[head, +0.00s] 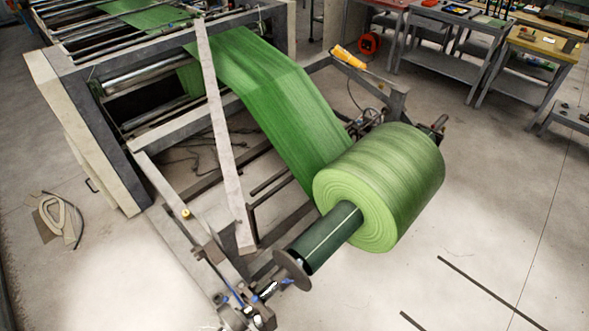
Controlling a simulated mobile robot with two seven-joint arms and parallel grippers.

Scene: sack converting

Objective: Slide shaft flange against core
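A large roll of light green woven material (395,185) sits at the lower end of the machine frame. A dark green cylinder (328,240), which looks like the core, sticks out of the roll's near face toward the lower left. A thin brownish-grey disc, the shaft flange (291,270), stands near the cylinder's outer end. I cannot tell whether the two touch. Beyond the flange, the shaft end (268,291) runs into a metal support with blue parts (236,300). The roll's far end is mostly hidden. Neither of my grippers is in view.
A green web (275,95) runs from the machine to the roll. A slanted pale bar (218,130) crosses in front. Workbenches (540,45) stand at the back right. Hoses (60,218) lie at left. Floor right of the roll is mostly clear, with dark strips (490,290).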

